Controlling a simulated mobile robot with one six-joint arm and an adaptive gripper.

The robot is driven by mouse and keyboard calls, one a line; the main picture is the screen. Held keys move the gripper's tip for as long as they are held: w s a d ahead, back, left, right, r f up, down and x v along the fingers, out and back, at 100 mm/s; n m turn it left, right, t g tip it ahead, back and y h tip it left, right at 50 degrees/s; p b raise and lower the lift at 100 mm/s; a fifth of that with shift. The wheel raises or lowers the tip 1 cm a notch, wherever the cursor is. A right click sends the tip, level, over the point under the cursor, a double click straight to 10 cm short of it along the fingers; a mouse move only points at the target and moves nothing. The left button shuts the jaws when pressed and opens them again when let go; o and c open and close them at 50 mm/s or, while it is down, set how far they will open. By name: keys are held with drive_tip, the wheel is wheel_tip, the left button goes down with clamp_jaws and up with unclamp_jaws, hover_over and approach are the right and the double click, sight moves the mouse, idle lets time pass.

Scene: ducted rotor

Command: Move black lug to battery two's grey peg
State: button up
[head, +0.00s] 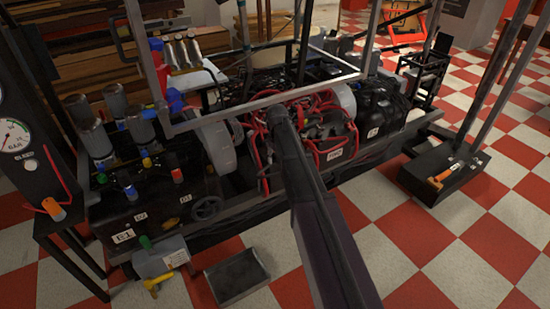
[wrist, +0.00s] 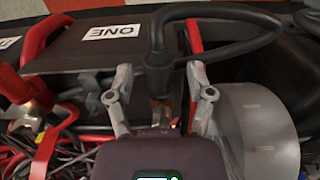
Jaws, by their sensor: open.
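In the wrist view, my gripper (wrist: 158,80) is open, with one finger on each side of the black lug (wrist: 158,73). The lug is the thick upright end of a black cable (wrist: 225,14) that curves up and to the right. I cannot tell whether the fingers touch it. A small metal piece (wrist: 160,111) shows just below the lug. The dark battery beside it bears an upside-down label ONE (wrist: 113,31). In the head view, my arm reaches into the engine bay and my gripper is not clearly visible. I cannot make out battery two's grey peg.
A grey cylinder (wrist: 258,128) stands close to the right finger. A red lug (wrist: 14,84) and red wires crowd the left. In the head view, a metal frame (head: 265,98) crosses above the bay, and a black box (head: 444,172) sits on the checkered floor at right.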

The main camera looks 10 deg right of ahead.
clamp_jaws()
drive_tip(key=shift+s, duration=0.2)
drive_tip(key=shift+s+d, duration=0.25)
drive_tip(key=shift+s, duration=0.3)
drive_tip(key=shift+s+d, duration=0.2)
drive_tip(key=shift+s, duration=0.35)
drive_tip(key=shift+s+d, duration=0.15)
drive_tip(key=shift+s, duration=0.35)
drive_tip(key=shift+s+d+r+p, duration=0.1)
drive_tip(key=shift+s+r+p, duration=0.15)
drive_tip(key=shift+r+p, duration=0.5)
drive_tip(key=shift+s+d+r+p, duration=0.1)
drive_tip(key=shift+s+r+p, duration=0.1)
drive_tip(key=shift+r+p, duration=0.55)
